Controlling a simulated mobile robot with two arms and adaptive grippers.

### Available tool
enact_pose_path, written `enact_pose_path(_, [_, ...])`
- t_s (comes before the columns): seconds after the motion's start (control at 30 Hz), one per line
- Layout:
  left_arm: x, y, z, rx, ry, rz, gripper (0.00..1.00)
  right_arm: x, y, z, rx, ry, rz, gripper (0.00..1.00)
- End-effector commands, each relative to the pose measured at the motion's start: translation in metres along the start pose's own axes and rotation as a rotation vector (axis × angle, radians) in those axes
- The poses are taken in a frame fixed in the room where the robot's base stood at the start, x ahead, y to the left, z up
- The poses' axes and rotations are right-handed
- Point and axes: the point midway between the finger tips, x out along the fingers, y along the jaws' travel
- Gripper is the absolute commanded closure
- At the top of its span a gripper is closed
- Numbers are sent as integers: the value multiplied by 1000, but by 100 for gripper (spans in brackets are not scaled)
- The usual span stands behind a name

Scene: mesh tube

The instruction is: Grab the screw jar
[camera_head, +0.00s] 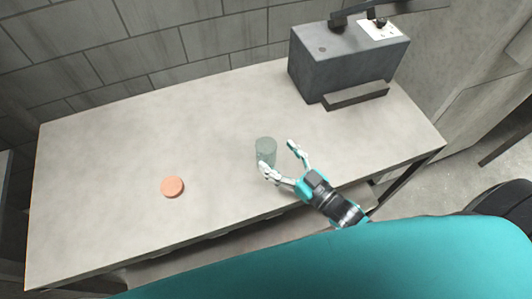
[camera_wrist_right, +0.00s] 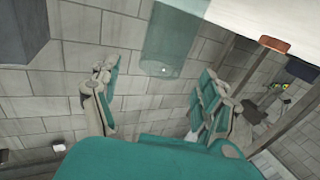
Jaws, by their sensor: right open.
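The screw jar (camera_head: 266,148) is a translucent grey-green cylinder standing on the table (camera_head: 110,150). In the right wrist view the jar (camera_wrist_right: 178,40) shows at the top, partly cut off by the frame edge. My right gripper (camera_head: 277,155) is open just in front of the jar, on its near right side. One finger overlaps the jar's lower part in the head view; I cannot tell whether it touches. In the right wrist view the fingers of the gripper (camera_wrist_right: 156,70) are spread with nothing between them. My left gripper is not in view.
A round orange disc (camera_head: 172,187), perhaps a lid, lies on the table to the left; it also shows in the wrist view (camera_wrist_right: 273,44). A dark grey box-shaped machine (camera_head: 345,65) with a low step stands at the back right. The table's left and middle are mostly clear.

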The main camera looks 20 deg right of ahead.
Motion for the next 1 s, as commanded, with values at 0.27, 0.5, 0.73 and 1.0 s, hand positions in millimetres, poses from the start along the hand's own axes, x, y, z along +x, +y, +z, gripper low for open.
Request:
enact_pose_path(0.27, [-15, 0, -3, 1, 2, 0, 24, 39, -1, -3, 0, 3, 1, 22])
enact_pose_path(0.5, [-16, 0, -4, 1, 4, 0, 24, 51, -1, 0, 0, 0, 1, 22])
enact_pose_path(0.73, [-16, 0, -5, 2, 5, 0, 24, 51, -1, 0, 0, 1, 1, 35])
enact_pose_path(1.0, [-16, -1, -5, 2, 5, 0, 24, 50, -1, 0, 0, 1, 1, 70])
